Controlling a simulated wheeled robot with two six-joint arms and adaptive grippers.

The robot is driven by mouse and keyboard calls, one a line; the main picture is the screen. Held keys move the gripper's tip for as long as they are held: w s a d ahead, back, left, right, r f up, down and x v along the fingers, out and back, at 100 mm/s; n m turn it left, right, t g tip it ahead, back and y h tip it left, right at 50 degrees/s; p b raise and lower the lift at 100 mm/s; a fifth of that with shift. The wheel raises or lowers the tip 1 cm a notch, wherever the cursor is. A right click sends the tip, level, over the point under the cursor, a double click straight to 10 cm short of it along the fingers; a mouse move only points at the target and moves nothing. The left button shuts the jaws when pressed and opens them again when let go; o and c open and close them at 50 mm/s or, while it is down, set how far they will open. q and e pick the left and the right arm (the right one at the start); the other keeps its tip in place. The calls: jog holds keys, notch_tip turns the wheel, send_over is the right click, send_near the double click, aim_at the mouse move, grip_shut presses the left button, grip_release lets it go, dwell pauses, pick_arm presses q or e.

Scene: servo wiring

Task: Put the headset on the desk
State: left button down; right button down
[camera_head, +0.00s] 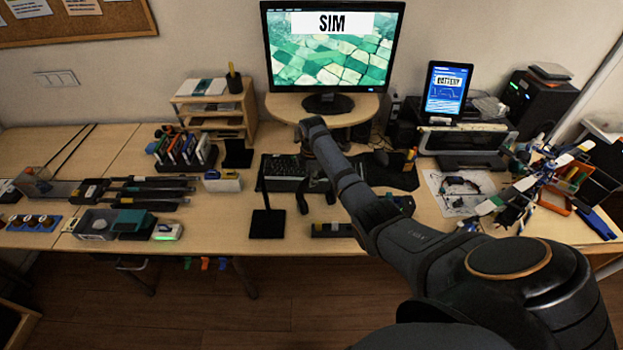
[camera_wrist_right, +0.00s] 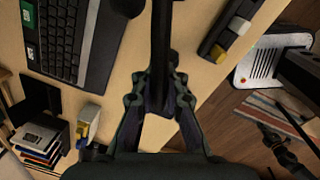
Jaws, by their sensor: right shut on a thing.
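My right arm comes in from the lower right in the head view, and its gripper (camera_head: 318,183) hangs over the desk in front of the keyboard. In the right wrist view the right gripper (camera_wrist_right: 160,85) is shut on a dark narrow band, which I take to be the headset (camera_wrist_right: 162,35). Most of the headset is hidden or cut off, so I cannot tell whether it touches the desk. The wooden desk (camera_head: 225,222) spans the head view; its light top also shows in the right wrist view (camera_wrist_right: 125,72). My left gripper is not in view.
A black upright stand (camera_head: 267,222) is left of the gripper. A keyboard (camera_head: 283,170) lies behind, below the monitor (camera_head: 335,72). A dark block with a yellow part (camera_head: 333,229) lies near the front edge. Tools and a drone-like frame crowd the right side.

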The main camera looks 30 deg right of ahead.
jog(key=c, duration=1.9)
grip_release()
jog(key=shift+a+f, duration=0.1)
jog(key=shift+f, duration=0.05)
jog(key=o, duration=0.5)
jog(key=r, duration=0.4)
jog(key=r+b, duration=0.1)
jog(key=r, duration=0.3)
jog(key=s+r, duration=0.1)
jog(key=r, duration=0.3)
jog(key=shift+a+r, duration=0.15)
jog(key=shift+r, duration=0.05)
